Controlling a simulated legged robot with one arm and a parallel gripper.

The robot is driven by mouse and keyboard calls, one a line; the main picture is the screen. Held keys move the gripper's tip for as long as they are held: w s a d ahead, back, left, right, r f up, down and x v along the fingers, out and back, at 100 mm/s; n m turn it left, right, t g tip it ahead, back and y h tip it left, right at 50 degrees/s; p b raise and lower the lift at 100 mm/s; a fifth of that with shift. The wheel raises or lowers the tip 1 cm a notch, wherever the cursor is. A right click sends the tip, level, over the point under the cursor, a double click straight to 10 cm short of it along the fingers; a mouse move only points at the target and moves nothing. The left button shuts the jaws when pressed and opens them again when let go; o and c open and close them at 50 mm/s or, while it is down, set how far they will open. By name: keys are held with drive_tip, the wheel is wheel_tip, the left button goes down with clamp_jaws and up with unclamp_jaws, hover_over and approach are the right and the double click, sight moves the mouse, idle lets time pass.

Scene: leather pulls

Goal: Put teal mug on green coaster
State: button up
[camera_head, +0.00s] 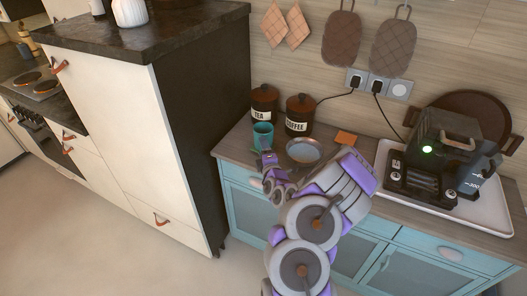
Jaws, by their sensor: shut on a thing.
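The teal mug (263,131) is upright at the left end of the teal cabinet's wooden top, in front of the tea canister. My gripper (267,155) is at the mug's near side, shut on it. The fingertips are small and partly hidden by my own arm. I cannot tell whether the mug's base touches the counter.
A shallow grey-blue dish (303,150) is right of the mug. The tea canister (264,103) and coffee canister (299,115) stand behind. An orange square (346,138) lies farther right. A coffee machine (443,150) on a white tray fills the right. A tall dark-sided cabinet (205,130) bounds the left.

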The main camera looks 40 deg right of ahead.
drive_tip(key=o, duration=1.4)
drive_tip(key=p+v, duration=0.6)
drive_tip(key=v, duration=0.6)
drive_tip(key=shift+p, duration=0.35)
